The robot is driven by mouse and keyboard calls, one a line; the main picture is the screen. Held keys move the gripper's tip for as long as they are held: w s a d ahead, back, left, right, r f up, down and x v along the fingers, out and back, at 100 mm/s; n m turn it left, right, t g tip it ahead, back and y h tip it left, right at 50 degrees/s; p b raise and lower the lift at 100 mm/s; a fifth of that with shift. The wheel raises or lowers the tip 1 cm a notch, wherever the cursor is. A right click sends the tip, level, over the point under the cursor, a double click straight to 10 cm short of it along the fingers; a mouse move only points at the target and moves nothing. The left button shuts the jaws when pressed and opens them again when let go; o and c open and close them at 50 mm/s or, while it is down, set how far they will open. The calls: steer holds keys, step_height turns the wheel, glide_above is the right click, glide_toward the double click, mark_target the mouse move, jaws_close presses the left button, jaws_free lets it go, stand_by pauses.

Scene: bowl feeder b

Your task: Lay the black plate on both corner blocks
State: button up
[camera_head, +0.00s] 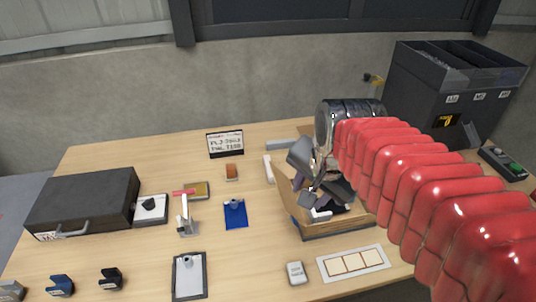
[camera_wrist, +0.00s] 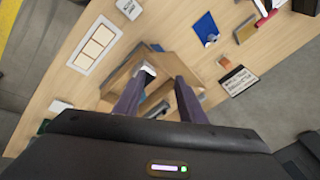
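My gripper (camera_head: 318,196) reaches down over a wooden open-topped box (camera_head: 294,212) at the right of the table in the camera_head view. In the camera_wrist view my gripper (camera_wrist: 158,80) shows two dark purple fingers set apart, with nothing clearly held between them. The wooden box (camera_wrist: 122,74) lies beneath them, with a pale piece (camera_wrist: 148,70) inside. My gripper hides much of the box's inside in the camera_head view. I cannot pick out the black plate or the corner blocks with certainty; a dark-edged board with a clip (camera_head: 189,280) lies at the front.
A black case (camera_head: 85,200) fills the table's left end. A white framed panel (camera_head: 353,262) lies before the box. A black bin unit (camera_head: 440,95) stands behind right.

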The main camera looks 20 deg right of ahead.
steer(key=s+a+n+t, duration=0.1)
steer(key=s+a+n, duration=0.3)
steer(key=n, duration=0.7)
steer(key=shift+s+a+f, duration=0.15)
steer(key=shift+s+a, duration=0.15)
steer(key=shift+s, duration=0.6)
steer(key=shift+c, duration=0.7)
